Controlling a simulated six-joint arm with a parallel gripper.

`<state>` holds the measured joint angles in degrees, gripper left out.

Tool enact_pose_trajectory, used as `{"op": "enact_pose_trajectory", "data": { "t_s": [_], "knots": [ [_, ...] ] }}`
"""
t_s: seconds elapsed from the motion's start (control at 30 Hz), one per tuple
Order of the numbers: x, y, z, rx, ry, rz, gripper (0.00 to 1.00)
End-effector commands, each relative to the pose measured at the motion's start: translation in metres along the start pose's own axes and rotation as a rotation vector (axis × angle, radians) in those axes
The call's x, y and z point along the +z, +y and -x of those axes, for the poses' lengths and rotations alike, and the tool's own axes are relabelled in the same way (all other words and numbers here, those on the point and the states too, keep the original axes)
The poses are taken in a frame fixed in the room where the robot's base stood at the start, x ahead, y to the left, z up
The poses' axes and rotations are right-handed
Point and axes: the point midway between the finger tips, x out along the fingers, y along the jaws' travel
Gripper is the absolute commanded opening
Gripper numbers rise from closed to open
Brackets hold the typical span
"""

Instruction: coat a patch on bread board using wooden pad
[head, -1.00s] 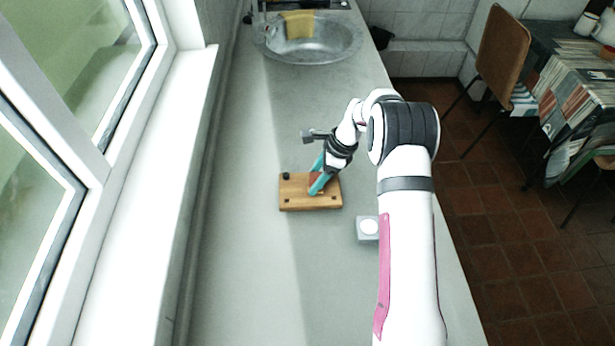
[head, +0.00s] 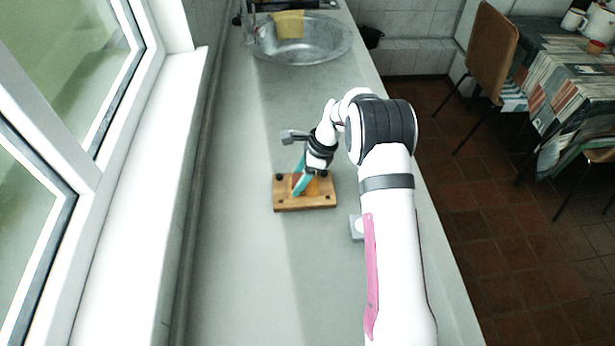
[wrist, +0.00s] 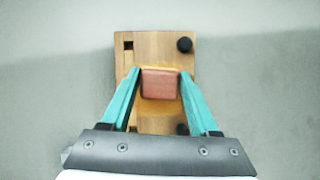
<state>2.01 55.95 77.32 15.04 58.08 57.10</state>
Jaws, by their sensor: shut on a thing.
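The bread board (head: 318,201) is a tan wooden rectangle on the grey counter. In the wrist view, the bread board (wrist: 152,45) lies under my gripper, with dark square marks and a black knob near its corners. My gripper (head: 297,190) has teal fingers and is over the board. In the wrist view, my gripper (wrist: 160,78) is shut on the wooden pad (wrist: 160,84), a reddish-brown block between the fingertips. A yellowish-orange patch (wrist: 158,112) shows on the board around the pad. I cannot tell whether the pad touches the board.
A small grey block with a white round top (head: 356,228) stands right of the board, partly behind my arm. A metal sink (head: 303,45) with a yellow cloth (head: 289,24) is at the far end. The window sill runs along the left. The counter before the board is clear.

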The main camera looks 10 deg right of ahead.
Motion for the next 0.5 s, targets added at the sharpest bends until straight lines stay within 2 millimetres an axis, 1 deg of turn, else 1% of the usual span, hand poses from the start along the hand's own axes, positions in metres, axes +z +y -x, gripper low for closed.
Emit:
{"op": "enact_pose_trajectory", "data": {
  "t_s": [0.1, 0.2, 0.43, 0.5],
  "knots": [
    [0.015, 0.002, -0.006, 0.001, 0.000, 0.002, 0.17],
    [0.023, 0.002, -0.008, 0.001, 0.000, 0.001, 0.17],
    [0.023, 0.002, -0.008, 0.000, 0.000, 0.000, 0.17],
    [0.026, 0.002, -0.003, -0.002, 0.000, 0.001, 0.17]
  ]
}}
